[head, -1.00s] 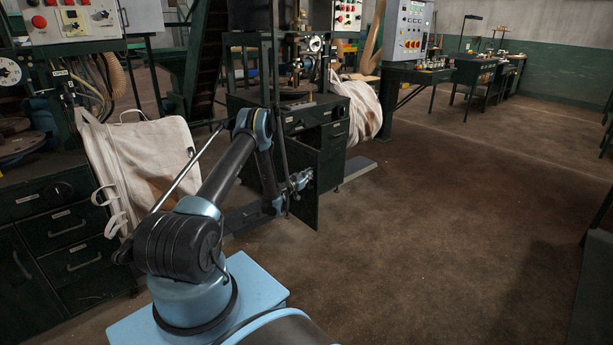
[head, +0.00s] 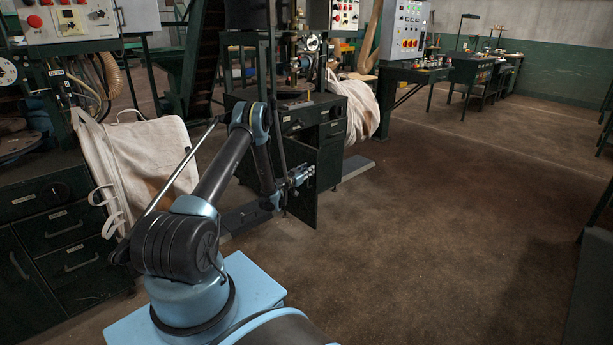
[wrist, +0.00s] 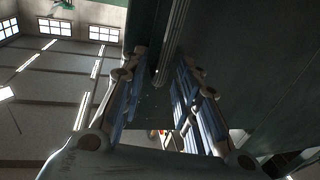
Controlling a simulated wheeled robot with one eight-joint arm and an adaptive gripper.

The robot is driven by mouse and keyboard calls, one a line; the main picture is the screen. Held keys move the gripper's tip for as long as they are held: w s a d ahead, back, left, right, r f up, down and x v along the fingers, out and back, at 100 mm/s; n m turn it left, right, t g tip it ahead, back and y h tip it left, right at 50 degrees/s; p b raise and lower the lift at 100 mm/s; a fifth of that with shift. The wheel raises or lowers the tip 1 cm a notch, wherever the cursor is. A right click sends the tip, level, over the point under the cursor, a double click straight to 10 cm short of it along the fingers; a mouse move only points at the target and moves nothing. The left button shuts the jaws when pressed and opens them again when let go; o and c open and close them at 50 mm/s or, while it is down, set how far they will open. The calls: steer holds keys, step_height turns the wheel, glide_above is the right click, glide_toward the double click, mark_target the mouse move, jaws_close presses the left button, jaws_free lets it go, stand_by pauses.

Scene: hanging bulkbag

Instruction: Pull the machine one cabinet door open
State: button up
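The machine one cabinet (head: 329,130) is dark green and stands near the middle of the head view. Its door (head: 304,205) stands ajar, its dark panel turned out from the cabinet front. My gripper (head: 303,176) is at the upper part of the door panel, in front of it. In the wrist view my gripper (wrist: 163,72) has its two blue-padded fingers spread apart. A long grey bar (wrist: 175,42), which looks like the door handle, reaches between the fingertips, with visible gaps beside it. The dark door face also fills the upper right there. Firm contact cannot be made out.
A cream bulk bag (head: 140,165) hangs left of my arm, near drawers (head: 75,245). Another pale bag (head: 357,110) is right of the cabinet. A control box (head: 405,30) and benches stand behind. The floor (head: 450,230) at right is clear.

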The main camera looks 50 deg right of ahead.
mark_target(311, 154)
step_height(311, 154, up, 8)
steer(key=shift+s+f, duration=0.1)
steer(key=shift+f, duration=0.1)
stand_by(0.7)
